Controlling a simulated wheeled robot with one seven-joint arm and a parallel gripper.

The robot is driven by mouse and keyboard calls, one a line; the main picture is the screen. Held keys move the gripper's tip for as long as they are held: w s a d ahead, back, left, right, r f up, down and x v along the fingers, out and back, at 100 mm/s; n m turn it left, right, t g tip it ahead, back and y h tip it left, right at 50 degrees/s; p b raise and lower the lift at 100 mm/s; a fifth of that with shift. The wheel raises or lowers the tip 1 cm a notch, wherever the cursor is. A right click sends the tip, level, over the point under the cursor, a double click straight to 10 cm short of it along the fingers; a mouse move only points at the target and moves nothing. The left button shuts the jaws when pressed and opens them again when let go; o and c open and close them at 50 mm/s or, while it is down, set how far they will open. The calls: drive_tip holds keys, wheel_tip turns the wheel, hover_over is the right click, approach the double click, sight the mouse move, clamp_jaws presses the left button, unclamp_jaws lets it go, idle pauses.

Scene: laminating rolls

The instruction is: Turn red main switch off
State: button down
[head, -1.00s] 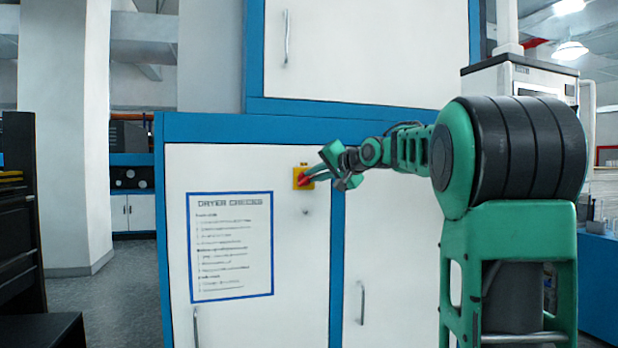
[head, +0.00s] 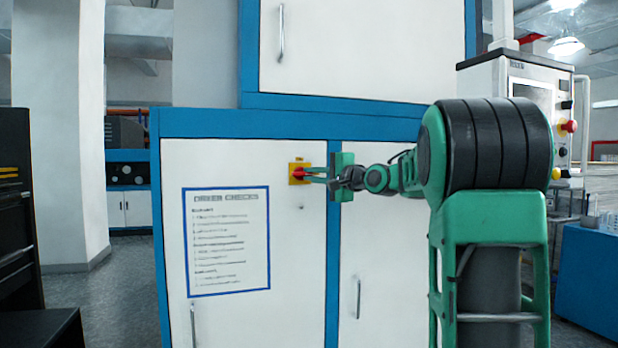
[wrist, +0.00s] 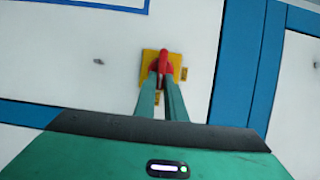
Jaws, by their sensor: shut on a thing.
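The red main switch (head: 298,173) sits on a yellow plate (head: 294,181) on the white cabinet door. It also shows in the wrist view as a red handle (wrist: 164,62) over its yellow plate (wrist: 146,70). My gripper (head: 306,174) reaches in from the right at the switch's height. In the wrist view its two green fingers (wrist: 163,84) are shut on the red handle, one on each side. The fingers hide the handle's lower part and some of the plate.
A blue-framed checks sheet (head: 228,240) is on the door below left of the switch. A small knob (head: 300,207) is below the plate. Blue frame strips (head: 334,240) edge the doors. A dark unit (head: 15,210) stands at far left, with open floor beside it.

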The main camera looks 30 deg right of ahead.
drive_tip(key=shift+w+a, duration=0.2)
drive_tip(key=shift+a, duration=0.2)
drive_tip(key=c, duration=1.8)
unclamp_jaws()
drive_tip(key=shift+w+f, duration=0.2)
drive_tip(key=shift+f, duration=0.1)
drive_tip(key=shift+s+d+r, duration=0.15)
drive_tip(key=shift+s+d, duration=0.05)
drive_tip(key=shift+d, duration=0.1)
drive_tip(key=shift+s, duration=0.1)
drive_tip(key=shift+s+d, duration=0.1)
drive_tip(key=shift+s, duration=0.25)
drive_tip(key=s, duration=0.6)
drive_tip(key=s+d, duration=0.1)
drive_tip(key=s, duration=0.2)
drive_tip(key=shift+s, duration=0.35)
